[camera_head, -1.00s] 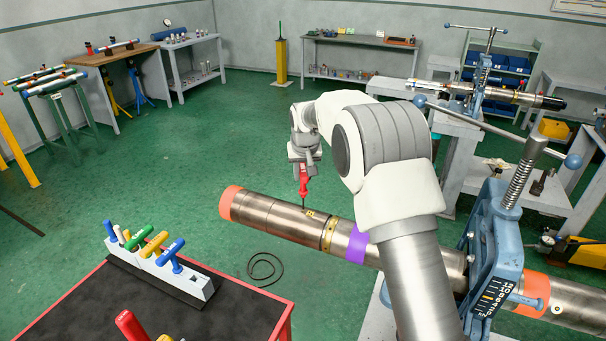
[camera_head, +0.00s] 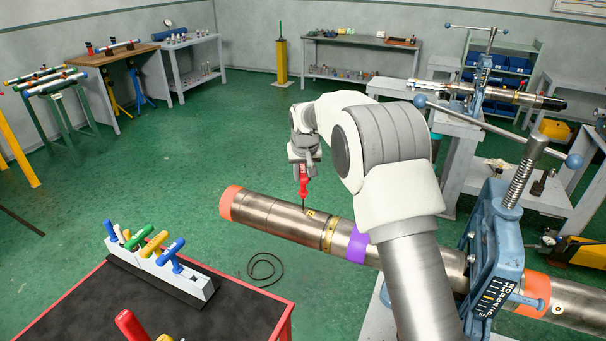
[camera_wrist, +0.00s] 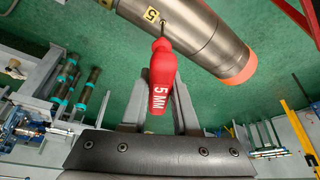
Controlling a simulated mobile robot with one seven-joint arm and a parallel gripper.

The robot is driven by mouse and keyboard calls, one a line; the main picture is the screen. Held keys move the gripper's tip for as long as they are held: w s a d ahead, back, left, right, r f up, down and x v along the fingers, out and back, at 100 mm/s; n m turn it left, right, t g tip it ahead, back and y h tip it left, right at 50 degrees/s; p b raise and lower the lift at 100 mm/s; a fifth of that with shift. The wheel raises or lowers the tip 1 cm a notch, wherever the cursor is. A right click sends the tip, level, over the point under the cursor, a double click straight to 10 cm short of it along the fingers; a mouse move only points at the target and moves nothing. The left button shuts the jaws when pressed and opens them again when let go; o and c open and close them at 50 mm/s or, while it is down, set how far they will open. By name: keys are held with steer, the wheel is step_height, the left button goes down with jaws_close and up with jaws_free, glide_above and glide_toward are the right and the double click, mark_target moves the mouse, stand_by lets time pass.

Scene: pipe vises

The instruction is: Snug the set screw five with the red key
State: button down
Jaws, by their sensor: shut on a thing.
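My gripper (camera_head: 303,166) is shut on the red key (camera_head: 303,183), whose handle reads "5 MM" in the wrist view (camera_wrist: 162,80). The key hangs upright above the steel pipe (camera_head: 275,212), its thin shaft pointing down at the pipe. Beside it on the pipe is a yellow tag (camera_head: 310,212), which reads 5 in the wrist view (camera_wrist: 151,14). The key's tip meets the pipe near this tag; the set screw itself is hidden, and I cannot tell how deep the tip sits. A blue vise (camera_head: 492,250) clamps the pipe at the right.
A red-edged cart (camera_head: 275,305) at the front left bears a white rack (camera_head: 205,290) of coloured T-handle keys. The pipe has orange and purple bands. Green floor beyond the pipe is open.

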steer(key=shift+f, duration=0.45)
stand_by(0.6)
steer(key=m+h, duration=0.2)
steer(key=m, duration=0.2)
steer(key=shift+s+m+p, duration=0.1)
steer(key=shift+m+p, duration=0.2)
steer(key=shift+m, duration=0.1)
steer(key=shift+f+m, duration=0.1)
steer(key=shift+m, duration=0.5)
steer(key=m+h+p, duration=0.1)
steer(key=m+p, duration=0.1)
steer(key=shift+m+g, duration=0.4)
steer(key=shift+m+h, duration=0.3)
steer(key=shift+f+m, duration=0.1)
steer(key=shift+m, duration=0.4)
stand_by(0.3)
